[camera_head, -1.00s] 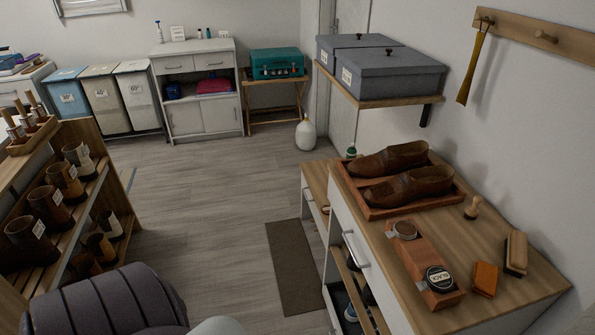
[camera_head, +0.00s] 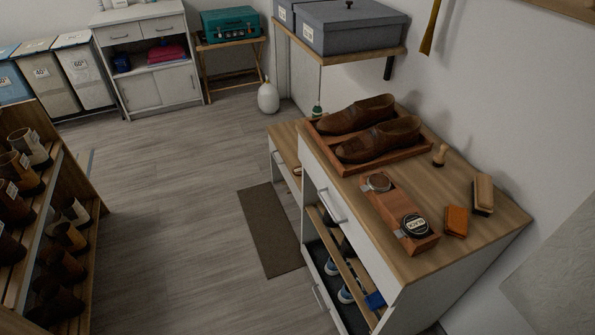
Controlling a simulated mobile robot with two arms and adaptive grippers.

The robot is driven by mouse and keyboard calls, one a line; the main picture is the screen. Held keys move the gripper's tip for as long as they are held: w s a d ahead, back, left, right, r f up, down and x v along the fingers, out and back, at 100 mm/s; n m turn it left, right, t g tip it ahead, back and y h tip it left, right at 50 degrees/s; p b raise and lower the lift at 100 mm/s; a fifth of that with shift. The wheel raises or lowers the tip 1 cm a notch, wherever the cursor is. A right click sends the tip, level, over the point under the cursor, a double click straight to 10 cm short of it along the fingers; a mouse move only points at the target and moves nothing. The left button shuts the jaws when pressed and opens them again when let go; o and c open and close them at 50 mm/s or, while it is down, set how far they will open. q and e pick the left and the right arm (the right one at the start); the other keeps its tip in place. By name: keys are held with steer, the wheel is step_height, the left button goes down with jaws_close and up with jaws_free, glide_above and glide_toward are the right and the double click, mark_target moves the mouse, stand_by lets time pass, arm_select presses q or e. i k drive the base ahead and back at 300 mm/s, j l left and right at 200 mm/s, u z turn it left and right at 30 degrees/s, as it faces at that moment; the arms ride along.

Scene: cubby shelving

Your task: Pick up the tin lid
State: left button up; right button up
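A round black tin lid with a pale printed label (camera_head: 415,225) lies on the near end of a reddish-brown wooden block (camera_head: 399,207). It seems to cover a tin; the tin under it is hidden. A second round tin with a brown top (camera_head: 379,182) sits at the far end of the same block. The block lies on the wooden top of a white cabinet (camera_head: 462,193). Neither of my grippers is in view.
Beside the block are an orange-brown block (camera_head: 455,221), a brush (camera_head: 483,194) and a small wooden-handled dauber (camera_head: 440,155). A tray (camera_head: 383,159) holds brown shoes behind. A wall shelf (camera_head: 345,56) holds grey boxes.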

mark_target(296, 170)
steer(key=i+j+z, duration=0.1)
steer(key=z, duration=0.35)
steer(key=i+j+z, duration=0.15)
steer(key=z, duration=0.35)
steer(key=j+z, duration=0.15)
steer(key=z, duration=0.3)
steer(key=i, duration=0.05)
